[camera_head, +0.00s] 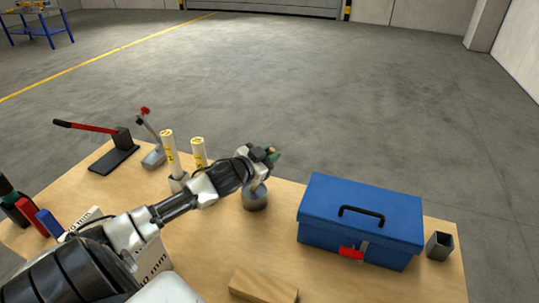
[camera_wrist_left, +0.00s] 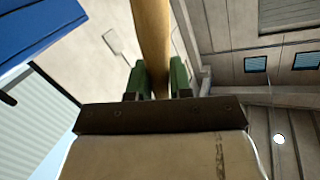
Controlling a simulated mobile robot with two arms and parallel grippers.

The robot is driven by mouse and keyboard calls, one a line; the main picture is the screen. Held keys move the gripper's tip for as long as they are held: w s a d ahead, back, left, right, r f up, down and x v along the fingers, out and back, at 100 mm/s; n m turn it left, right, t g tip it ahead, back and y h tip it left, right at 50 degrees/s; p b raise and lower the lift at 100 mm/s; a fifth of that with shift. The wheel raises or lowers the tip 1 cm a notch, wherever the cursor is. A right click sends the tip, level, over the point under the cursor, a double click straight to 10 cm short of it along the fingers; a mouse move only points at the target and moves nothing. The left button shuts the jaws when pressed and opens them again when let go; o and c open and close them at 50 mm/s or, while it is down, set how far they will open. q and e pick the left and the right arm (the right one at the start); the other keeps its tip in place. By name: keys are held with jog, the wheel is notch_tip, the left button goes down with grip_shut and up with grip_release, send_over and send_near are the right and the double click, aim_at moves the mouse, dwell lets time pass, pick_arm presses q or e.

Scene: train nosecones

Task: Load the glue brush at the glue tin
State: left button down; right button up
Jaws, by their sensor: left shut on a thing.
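My left gripper (camera_head: 273,154) is above the middle of the table, shut on the glue brush. In the left wrist view the brush's wooden handle (camera_wrist_left: 152,45) runs between the two green finger pads (camera_wrist_left: 157,78). A round grey pot, seemingly the glue tin (camera_head: 255,201), stands on the table just below the gripper. The gripper hides part of the view above the tin, and the brush's bristles cannot be made out. I cannot tell whether the brush touches the tin. My right gripper is not in view.
A blue toolbox (camera_head: 360,222) stands right of the tin, with a dark square cup (camera_head: 440,246) beyond it. A wooden block (camera_head: 264,287) lies near the front. Two pale tubes (camera_head: 168,150) and a red-handled lever tool (camera_head: 113,158) are at the left.

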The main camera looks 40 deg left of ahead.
pick_arm(q)
jog(key=shift+f, duration=0.15)
jog(key=shift+f+b, duration=0.3)
jog(key=shift+f, duration=0.15)
dwell(0.8)
notch_tip(320, 180, up, 7)
jog(key=p, duration=0.7)
jog(key=shift+r, duration=0.1)
dwell(0.8)
